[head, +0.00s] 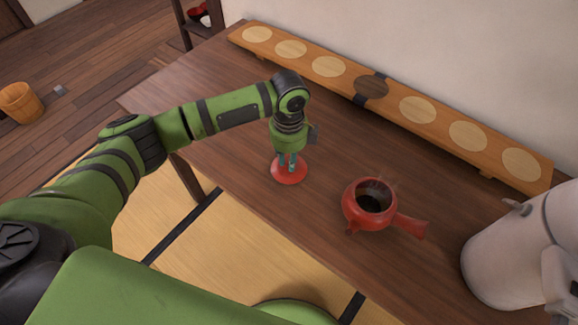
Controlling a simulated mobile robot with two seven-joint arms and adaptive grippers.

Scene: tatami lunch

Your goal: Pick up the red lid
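The red lid (290,179) is a small round disc on the brown wooden table, left of the red teapot (362,212). My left gripper (287,164) points straight down over the middle of the lid, with its teal fingertips close together at the lid's centre. The fingers hide the middle of the lid, so I cannot tell whether they are closed on a knob. The lid looks flat and at or very near the table top. The teapot stands open with dark contents and its handle pointing right. My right gripper is out of view.
A long wooden board (327,78) with pale round discs and one dark disc runs along the wall at the table's back. A large whitish rounded object (490,262) fills the right edge. The table between lid and board (350,135) is clear.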

